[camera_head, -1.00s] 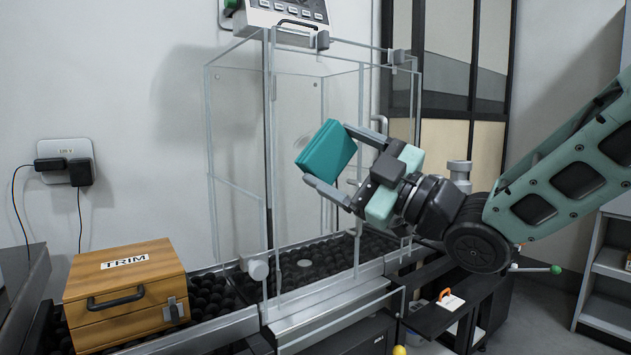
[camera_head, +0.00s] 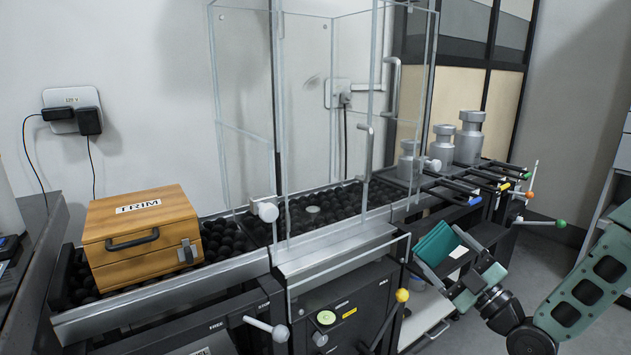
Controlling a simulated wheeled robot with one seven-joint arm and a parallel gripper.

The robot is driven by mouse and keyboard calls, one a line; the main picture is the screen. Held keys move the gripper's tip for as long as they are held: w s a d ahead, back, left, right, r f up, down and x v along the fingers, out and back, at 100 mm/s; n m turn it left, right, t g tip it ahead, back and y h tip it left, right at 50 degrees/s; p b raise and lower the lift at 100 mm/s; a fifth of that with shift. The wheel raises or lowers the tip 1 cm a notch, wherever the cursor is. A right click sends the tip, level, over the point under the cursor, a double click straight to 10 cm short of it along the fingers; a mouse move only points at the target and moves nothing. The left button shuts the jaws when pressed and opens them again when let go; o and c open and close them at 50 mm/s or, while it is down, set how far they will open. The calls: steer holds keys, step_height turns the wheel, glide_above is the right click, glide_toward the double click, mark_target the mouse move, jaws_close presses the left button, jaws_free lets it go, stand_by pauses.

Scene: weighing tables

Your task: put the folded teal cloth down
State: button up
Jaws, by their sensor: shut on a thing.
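The folded teal cloth (camera_head: 436,244) is a flat, thick square held tilted at the lower right of the head view.
A wooden TRIM box (camera_head: 140,262) sits at the left on the black balls. A clear glass enclosure (camera_head: 245,110) stands mid-table. Several metal weights (camera_head: 469,138) stand at the back right. Levers with a yellow knob (camera_head: 402,295) and a green knob (camera_head: 560,223) stick out in front.

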steer(key=s+d+f+m+t+h, duration=0.3)
steer(key=s+d+f+h, duration=0.25)
steer(key=d+f, duration=0.2)
step_height(320, 180, up, 14)
steer(key=s+a+m+h+p, duration=0.1)
steer(key=m+h+p, duration=0.2)
steer(key=p, duration=2.1)
steer(key=h, duration=0.3)
steer(key=shift+s+r, duration=0.15)
steer(key=shift+r, duration=0.1)
steer(key=shift+a+f, duration=0.1)
